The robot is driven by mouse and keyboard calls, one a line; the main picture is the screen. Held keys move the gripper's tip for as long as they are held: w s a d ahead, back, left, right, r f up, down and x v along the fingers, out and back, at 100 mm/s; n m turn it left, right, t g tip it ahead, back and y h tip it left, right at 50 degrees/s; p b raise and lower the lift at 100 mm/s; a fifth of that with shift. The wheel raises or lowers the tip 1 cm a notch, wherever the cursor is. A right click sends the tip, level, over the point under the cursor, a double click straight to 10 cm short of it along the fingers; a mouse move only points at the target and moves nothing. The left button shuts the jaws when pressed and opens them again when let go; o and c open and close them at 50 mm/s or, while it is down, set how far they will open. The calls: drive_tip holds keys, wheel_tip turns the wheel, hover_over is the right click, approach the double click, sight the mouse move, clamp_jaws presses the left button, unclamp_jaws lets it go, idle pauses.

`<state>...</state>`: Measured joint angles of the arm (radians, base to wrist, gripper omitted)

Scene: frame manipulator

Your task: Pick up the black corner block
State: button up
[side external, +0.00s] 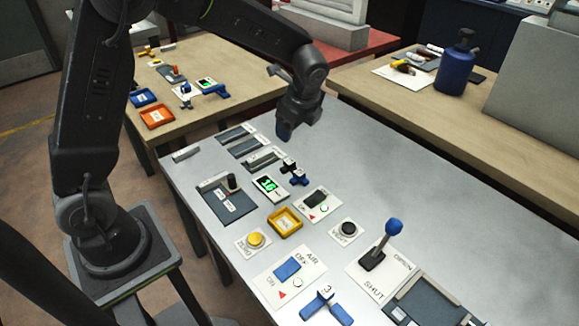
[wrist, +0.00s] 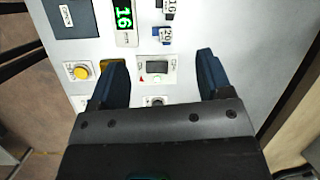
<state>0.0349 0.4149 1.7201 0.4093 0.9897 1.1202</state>
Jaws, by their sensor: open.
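The black corner block (side external: 288,164) lies on the grey metal table, close behind a blue corner block (side external: 299,179). In the wrist view the black corner block (wrist: 169,14) is at the top edge, partly cut off, with a "16" tag by it. The blue block (wrist: 165,36), tagged "20", is just below it there. My gripper (side external: 284,131) hangs above the table, behind the blocks in the side view. In the wrist view my gripper (wrist: 162,72) has its two dark blue fingers wide apart, with nothing between them. It touches neither block.
A green display (side external: 268,186) reading 16 stands left of the blocks. A switch panel (side external: 316,202), a yellow tray (side external: 285,221), a yellow button (side external: 256,240) and a blue-knobbed lever (side external: 389,235) lie nearer the front. Slotted dark holders (side external: 248,146) lie behind. The table's right side is clear.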

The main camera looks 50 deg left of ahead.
sight(287, 161)
drive_tip(key=a+f+m, duration=0.1)
drive_tip(key=a+f, duration=0.1)
drive_tip(key=f, duration=0.3)
drive_tip(key=w+a+f, duration=0.1)
drive_tip(key=a+f, duration=0.1)
drive_tip(key=f, duration=0.4)
drive_tip(key=w+a+f+m, duration=0.1)
drive_tip(key=a+f, duration=0.1)
drive_tip(key=f, duration=0.4)
drive_tip(key=shift+w+f+m+g, duration=0.2)
drive_tip(key=shift+f+m+g, duration=0.05)
drive_tip(key=shift+m+g, duration=0.05)
drive_tip(key=c, duration=1)
drive_tip(key=shift+r, duration=0.1)
